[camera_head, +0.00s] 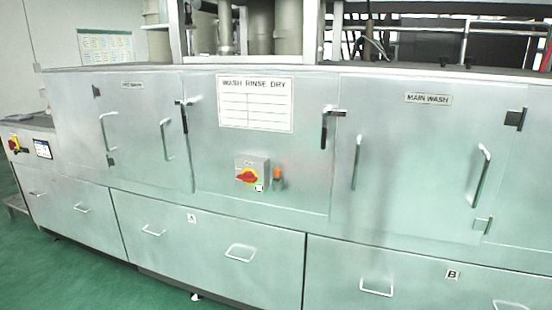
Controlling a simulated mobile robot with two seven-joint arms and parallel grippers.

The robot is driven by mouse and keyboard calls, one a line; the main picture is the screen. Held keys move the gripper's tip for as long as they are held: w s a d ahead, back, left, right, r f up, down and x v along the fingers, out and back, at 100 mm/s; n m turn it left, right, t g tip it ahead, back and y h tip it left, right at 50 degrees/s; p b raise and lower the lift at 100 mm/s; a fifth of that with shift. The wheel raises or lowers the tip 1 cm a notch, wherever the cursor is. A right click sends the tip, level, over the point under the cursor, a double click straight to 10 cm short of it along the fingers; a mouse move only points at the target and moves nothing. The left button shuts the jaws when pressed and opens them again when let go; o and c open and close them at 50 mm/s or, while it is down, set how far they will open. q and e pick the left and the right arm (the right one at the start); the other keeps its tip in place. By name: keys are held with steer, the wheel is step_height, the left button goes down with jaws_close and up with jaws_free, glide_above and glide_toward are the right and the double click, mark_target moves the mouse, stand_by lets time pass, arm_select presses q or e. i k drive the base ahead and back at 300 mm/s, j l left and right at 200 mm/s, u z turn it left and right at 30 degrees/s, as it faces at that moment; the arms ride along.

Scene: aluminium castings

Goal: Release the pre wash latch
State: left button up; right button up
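The pre wash door (140,120) is the left door on the steel washing machine, under a small label (132,85) that is hard to read. The door appears shut. The pre wash latch (184,117) is a dark lever at the door's right edge. It hangs roughly upright, with a short crosspiece at its top reaching toward the door. A bright bar handle (167,140) stands on the door left of the latch, and another bar handle (107,135) is near the hinges. Neither of my grippers shows in this view.
The main wash door (400,150) on the right has a similar dark latch (324,130) at its left edge. Between the doors are a chart (256,103) and a red rotary switch (247,177). Drawers with handles run below. Green floor (70,275) is clear at lower left.

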mark_target(191, 102)
steer(key=i+j, duration=0.3)
steer(key=i, duration=0.25)
steer(key=i+j, duration=0.3)
steer(key=i, duration=0.25)
steer(key=i+j, duration=0.35)
steer(key=i, duration=0.2)
steer(key=i+j, duration=0.3)
steer(key=i, duration=0.2)
